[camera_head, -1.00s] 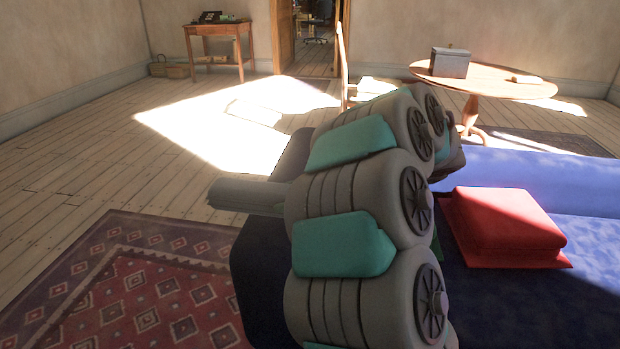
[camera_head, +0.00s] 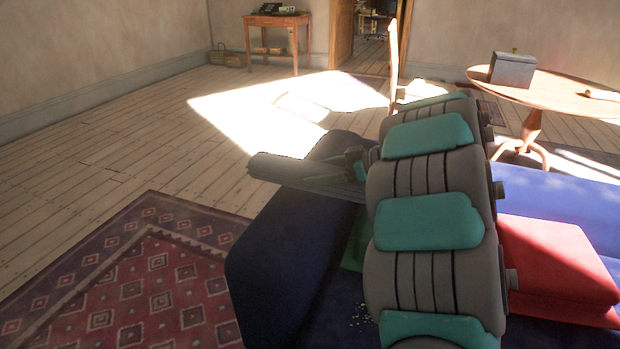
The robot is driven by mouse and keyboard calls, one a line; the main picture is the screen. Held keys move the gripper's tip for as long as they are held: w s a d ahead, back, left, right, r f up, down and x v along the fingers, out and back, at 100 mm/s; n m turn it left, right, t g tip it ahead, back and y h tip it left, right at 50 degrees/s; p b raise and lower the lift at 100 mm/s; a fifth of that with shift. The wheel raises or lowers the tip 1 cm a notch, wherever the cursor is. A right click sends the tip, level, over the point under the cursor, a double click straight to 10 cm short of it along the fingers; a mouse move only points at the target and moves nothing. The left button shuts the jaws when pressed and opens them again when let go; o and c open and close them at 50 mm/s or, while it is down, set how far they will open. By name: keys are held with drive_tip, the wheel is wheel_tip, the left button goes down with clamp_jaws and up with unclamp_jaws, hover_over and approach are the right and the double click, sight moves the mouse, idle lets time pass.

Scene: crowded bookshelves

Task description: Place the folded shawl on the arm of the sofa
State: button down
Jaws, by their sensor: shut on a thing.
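The folded shawl is most likely the flat, dark grey-green bundle (camera_head: 295,172) at the end of my arm. My gripper (camera_head: 352,168) is shut on its right end, partly hidden by my arm links. The shawl sticks out to the left, across the dark blue arm of the sofa (camera_head: 285,255), with its free end beyond the outer edge. I cannot tell whether it touches the sofa arm or hangs above it. The blue sofa (camera_head: 570,195) lies at the right, largely covered by my arm.
A red block-like item (camera_head: 555,262) lies on the sofa seat. Something green (camera_head: 355,245) shows beside the sofa arm. A patterned rug (camera_head: 150,290) and open floor lie left. A round table (camera_head: 560,92) with a grey box (camera_head: 512,70) stands behind; a small desk (camera_head: 277,21) is far back.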

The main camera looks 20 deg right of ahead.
sight(309, 165)
drive_tip(key=w, duration=0.2)
drive_tip(key=w+a, duration=0.1)
drive_tip(key=w, duration=0.1)
drive_tip(key=shift+w+f, duration=0.15)
drive_tip(key=shift+f, duration=0.05)
drive_tip(key=shift+f+b, duration=0.3)
drive_tip(key=shift+f, duration=1.55)
unclamp_jaws()
drive_tip(key=shift+f, duration=0.1)
drive_tip(key=shift+d+r, duration=0.2)
drive_tip(key=shift+r, duration=0.05)
drive_tip(key=p+v, duration=0.1)
drive_tip(key=v, duration=1)
drive_tip(key=shift+s+d+r, duration=0.15)
drive_tip(key=shift+s+d, duration=0.05)
drive_tip(key=shift+s, duration=0.15)
